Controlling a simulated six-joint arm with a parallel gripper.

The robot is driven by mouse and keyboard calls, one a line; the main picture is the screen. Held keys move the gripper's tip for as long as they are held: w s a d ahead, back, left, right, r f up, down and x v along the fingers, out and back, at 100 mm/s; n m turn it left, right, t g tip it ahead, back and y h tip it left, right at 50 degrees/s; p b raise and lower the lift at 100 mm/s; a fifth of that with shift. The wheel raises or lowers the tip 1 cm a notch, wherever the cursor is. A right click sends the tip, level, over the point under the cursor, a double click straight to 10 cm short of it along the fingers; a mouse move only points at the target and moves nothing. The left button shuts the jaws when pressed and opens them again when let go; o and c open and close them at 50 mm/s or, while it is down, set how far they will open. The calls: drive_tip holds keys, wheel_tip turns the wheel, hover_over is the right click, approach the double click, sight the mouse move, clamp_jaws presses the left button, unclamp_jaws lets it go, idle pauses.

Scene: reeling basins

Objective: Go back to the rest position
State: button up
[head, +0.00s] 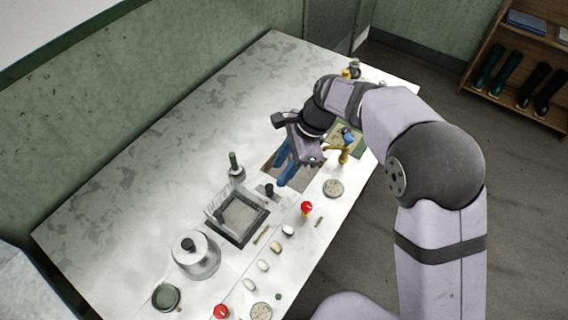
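My gripper (281,173) has two blue fingers and hangs over the right half of the grey-white table (150,140). The fingers point down and toward the left, above or in front of a brown rectangular patch (309,179). They look spread apart, and I see nothing held between them. The fingertips' height above the table is hard to judge. My arm reaches in from the lower right and hides part of the table's right side.
A square clear-walled basin (215,203), a metal pot (196,262) and a green-topped bottle (236,170) stand left of my gripper. Red-capped items (307,208), several pale ovals (276,247) and a yellow stand (344,156) are nearby. The table's far left is clear.

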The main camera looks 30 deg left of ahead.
drive_tip(key=w+d+r+n+t+h, duration=0.1)
drive_tip(key=w+d+n, duration=0.15)
drive_tip(key=d, duration=0.75)
drive_tip(key=w+d+r+n+t, duration=0.1)
drive_tip(key=w+d, duration=0.2)
drive_tip(key=d, duration=0.8)
drive_tip(key=s+d+n+h, duration=0.1)
drive_tip(key=s+d, duration=0.4)
drive_tip(key=d, duration=0.5)
drive_tip(key=s+d+f+n+t+h, duration=0.1)
drive_tip(key=s+d+n, duration=0.3)
drive_tip(key=d, duration=0.6)
drive_tip(key=shift+s+d+f, duration=0.25)
drive_tip(key=shift+s, duration=0.25)
